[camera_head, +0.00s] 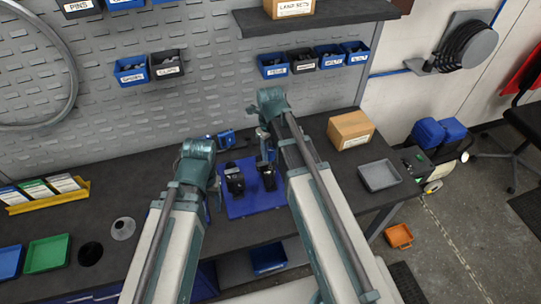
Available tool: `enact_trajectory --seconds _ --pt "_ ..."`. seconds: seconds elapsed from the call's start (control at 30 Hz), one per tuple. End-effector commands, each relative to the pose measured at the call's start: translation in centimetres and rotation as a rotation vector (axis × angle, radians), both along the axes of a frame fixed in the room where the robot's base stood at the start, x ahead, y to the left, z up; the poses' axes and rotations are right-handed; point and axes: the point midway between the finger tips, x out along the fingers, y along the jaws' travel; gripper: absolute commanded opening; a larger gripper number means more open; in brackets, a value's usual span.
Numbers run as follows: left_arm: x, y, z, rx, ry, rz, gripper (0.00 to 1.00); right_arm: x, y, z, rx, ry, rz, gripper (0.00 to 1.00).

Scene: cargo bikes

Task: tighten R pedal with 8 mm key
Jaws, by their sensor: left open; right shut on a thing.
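Two black pedals stand on a blue mat (240,207) on the dark bench, a left one (234,181) and a right one (268,180). I cannot read which is marked R. My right gripper (265,146) points down just behind and above the right pedal. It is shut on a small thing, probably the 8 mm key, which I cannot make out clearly. My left gripper (213,195) is open, low beside the mat's left edge, partly hidden by its own wrist. It appears apart from the left pedal.
A cardboard box (350,130) and a grey tray (380,176) stand right of the mat. A small blue item (226,138) lies behind it. Green (46,253) and blue (10,262) trays and a yellow rack (48,200) are at left. Bench between is mostly clear.

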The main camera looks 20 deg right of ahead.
Motion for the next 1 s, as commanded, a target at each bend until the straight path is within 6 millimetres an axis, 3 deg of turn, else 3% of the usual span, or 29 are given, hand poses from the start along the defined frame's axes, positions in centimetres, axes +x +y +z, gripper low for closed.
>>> enact_trajectory --seconds 0.17,0.5,0.83,1.0 --pt "0.00 0.00 0.00 0.000 0.000 0.000 0.62 0.01 -0.02 0.00 0.000 0.000 0.042 0.00" --pt "0.00 0.00 0.00 0.000 0.000 0.000 0.62 -0.04 0.00 0.00 0.000 0.000 0.470 0.00" --pt "0.00 0.00 0.00 0.000 0.000 0.000 0.62 -0.06 0.00 0.00 0.000 -0.001 0.582 0.00" --pt "0.00 0.00 0.00 0.000 0.000 0.000 0.62 -0.09 0.00 0.00 0.000 -0.001 0.781 0.00"
